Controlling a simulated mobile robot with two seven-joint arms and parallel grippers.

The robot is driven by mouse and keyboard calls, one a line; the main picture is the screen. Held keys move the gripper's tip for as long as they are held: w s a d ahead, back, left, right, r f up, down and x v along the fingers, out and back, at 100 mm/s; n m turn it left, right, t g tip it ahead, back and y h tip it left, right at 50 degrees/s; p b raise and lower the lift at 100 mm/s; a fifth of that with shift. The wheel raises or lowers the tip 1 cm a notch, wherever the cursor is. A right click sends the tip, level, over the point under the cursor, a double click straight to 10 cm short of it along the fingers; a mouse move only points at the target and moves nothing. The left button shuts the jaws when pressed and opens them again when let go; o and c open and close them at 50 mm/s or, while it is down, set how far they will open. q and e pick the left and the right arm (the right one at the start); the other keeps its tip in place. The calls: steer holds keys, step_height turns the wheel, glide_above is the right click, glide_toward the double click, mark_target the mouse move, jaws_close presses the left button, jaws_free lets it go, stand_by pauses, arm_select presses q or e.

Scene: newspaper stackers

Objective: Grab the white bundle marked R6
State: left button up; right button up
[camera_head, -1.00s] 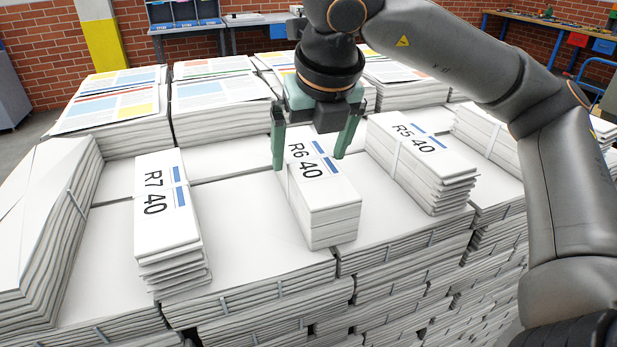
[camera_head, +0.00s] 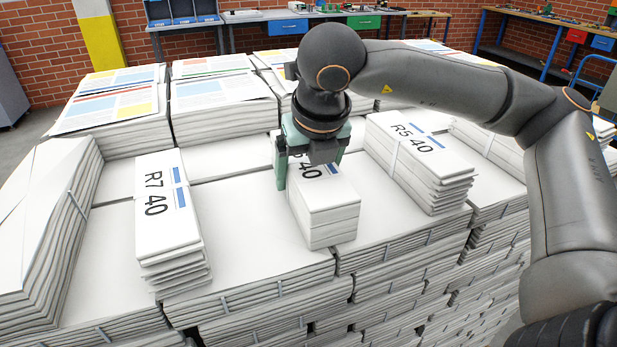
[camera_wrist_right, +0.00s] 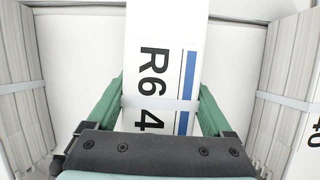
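The white bundle marked R6 40 (camera_head: 330,195) lies on the stacked newspapers in the middle of the head view, with a blue stripe on top. Its label is partly hidden by my right gripper (camera_head: 310,172). In the right wrist view the bundle (camera_wrist_right: 160,45) runs between the green fingers of my gripper (camera_wrist_right: 162,98), with a pale strap across it. One finger is at each long side, close to the bundle. The fingers look open around it; I cannot see whether they touch. My left gripper is not in view.
A bundle marked R7 40 (camera_head: 165,205) lies to the left and one marked R5 40 (camera_head: 415,150) to the right, on the same stack. A taller white bundle (camera_head: 45,215) stands at the far left. Printed newspaper piles (camera_head: 220,100) stand behind.

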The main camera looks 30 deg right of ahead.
steer(key=c, duration=1.2)
steer(key=shift+r, duration=0.15)
steer(key=shift+r, duration=0.15)
